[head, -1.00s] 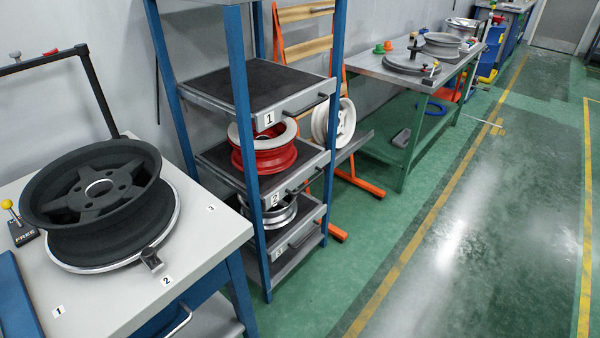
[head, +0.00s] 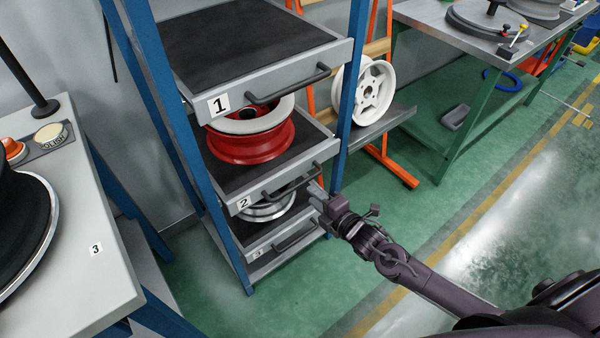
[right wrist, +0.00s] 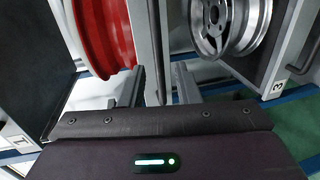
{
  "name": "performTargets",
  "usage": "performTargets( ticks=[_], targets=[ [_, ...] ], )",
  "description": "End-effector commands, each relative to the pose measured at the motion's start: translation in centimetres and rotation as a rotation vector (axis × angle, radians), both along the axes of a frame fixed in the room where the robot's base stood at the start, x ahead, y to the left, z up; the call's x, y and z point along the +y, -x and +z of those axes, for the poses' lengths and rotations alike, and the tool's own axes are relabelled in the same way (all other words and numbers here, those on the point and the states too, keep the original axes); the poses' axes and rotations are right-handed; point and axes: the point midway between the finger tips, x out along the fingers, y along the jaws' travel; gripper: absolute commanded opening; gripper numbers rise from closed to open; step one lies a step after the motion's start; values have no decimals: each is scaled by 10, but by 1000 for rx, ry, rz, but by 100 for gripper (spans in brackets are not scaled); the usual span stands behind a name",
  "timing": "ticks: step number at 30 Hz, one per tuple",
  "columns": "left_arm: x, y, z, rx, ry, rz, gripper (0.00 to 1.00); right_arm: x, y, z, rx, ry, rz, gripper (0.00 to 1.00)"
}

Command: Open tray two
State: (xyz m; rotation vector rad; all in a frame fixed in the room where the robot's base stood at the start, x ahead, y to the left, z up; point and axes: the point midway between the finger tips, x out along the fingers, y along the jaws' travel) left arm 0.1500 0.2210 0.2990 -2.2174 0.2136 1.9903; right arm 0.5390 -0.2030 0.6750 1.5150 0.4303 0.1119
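Tray two (head: 228,178) is the middle grey tray of the blue rack, with a dark mat and a label "2". It looks pushed in, its front roughly in line with the trays above and below. A red wheel (head: 252,146) with a pale rim sits on it. Its dark bar handle (head: 290,182) runs along the front. My right gripper (head: 320,197) is at the handle's right end. In the right wrist view my right gripper (right wrist: 161,86) is open, its fingers on either side of the tray's front and handle; I cannot tell whether they touch. My left gripper is out of view.
Tray one (head: 250,50) is above, empty. Tray three (head: 262,250) below holds a silver wheel (head: 268,209). Blue posts (head: 350,90) flank the trays. A white wheel (head: 362,90) stands behind to the right. A worktable (head: 100,285) is at left. The green floor in front is open.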

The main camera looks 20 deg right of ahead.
Motion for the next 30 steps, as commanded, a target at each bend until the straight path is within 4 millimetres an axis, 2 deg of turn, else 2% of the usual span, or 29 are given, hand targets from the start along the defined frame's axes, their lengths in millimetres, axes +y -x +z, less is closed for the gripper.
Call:
performTargets(
  ticks=[15, 26, 30],
  targets=[
    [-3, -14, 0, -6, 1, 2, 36, 24, -64, -13, -3, -1, 0, 30],
    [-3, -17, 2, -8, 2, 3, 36, 26, -71, -15, -1, -1, 1, 30],
    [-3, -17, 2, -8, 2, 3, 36, 26, -70, -15, -1, -1, 1, 14]
  ],
)
